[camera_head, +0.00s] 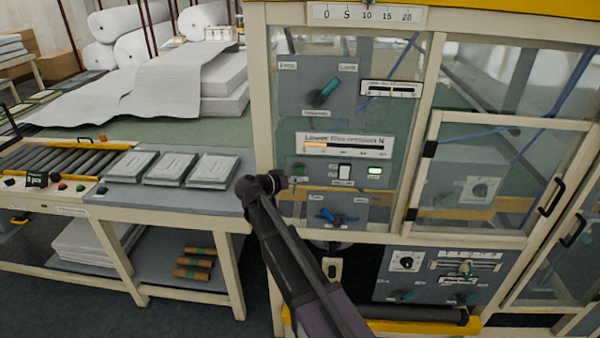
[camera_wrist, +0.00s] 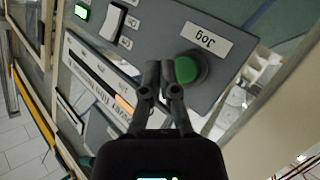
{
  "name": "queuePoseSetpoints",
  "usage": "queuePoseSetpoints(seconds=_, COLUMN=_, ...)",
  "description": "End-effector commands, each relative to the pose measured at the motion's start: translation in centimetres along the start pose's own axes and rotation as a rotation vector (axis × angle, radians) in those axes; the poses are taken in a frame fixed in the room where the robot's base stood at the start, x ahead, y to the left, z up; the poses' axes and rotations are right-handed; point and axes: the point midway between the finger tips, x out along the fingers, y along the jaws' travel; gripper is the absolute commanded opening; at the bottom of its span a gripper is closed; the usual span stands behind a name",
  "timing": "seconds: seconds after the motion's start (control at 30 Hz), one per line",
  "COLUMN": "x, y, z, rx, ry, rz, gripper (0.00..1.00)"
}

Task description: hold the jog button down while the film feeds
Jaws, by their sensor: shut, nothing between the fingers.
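The jog button, a round green knob (camera_wrist: 188,68) beside a white "Jog" label (camera_wrist: 205,40), sits on a grey panel in the wrist view. My gripper (camera_wrist: 163,70) is shut and empty, with its fingertips at the button's left edge in that view. I cannot tell whether they touch it or whether it is pressed. In the head view my gripper (camera_head: 283,179) is at the left end of the small control panel (camera_head: 328,173). I cannot make out the film or whether it is feeding.
A white rocker switch (camera_head: 344,172) and a lit green indicator (camera_head: 375,171) share the panel. A gauge strip with an orange part (camera_head: 345,145) is above it. A selector panel (camera_head: 337,212) is below. A table with several grey packs (camera_head: 213,168) stands to the left.

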Motion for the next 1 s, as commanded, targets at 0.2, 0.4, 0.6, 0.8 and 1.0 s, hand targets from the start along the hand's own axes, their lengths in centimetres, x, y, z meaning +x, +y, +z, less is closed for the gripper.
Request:
queuePoseSetpoints(seconds=0.2, x=-1.1, y=0.9, z=0.9, rx=0.0, ry=0.0, rz=0.0, gripper=0.0)
queuePoseSetpoints(seconds=0.4, x=-2.0, y=1.5, z=1.5, rx=0.0, ry=0.001, rz=-0.001, gripper=0.0)
queuePoseSetpoints(seconds=0.6, x=-2.2, y=1.6, z=1.6, rx=0.0, ry=0.0, rz=0.0, gripper=0.0)
queuePoseSetpoints(seconds=0.8, x=-2.2, y=1.6, z=1.6, rx=0.0, ry=0.0, rz=0.0, gripper=0.0)
queuePoseSetpoints(seconds=1.0, x=-1.4, y=2.4, z=2.5, rx=-0.012, ry=-0.033, rz=0.001, gripper=0.0)
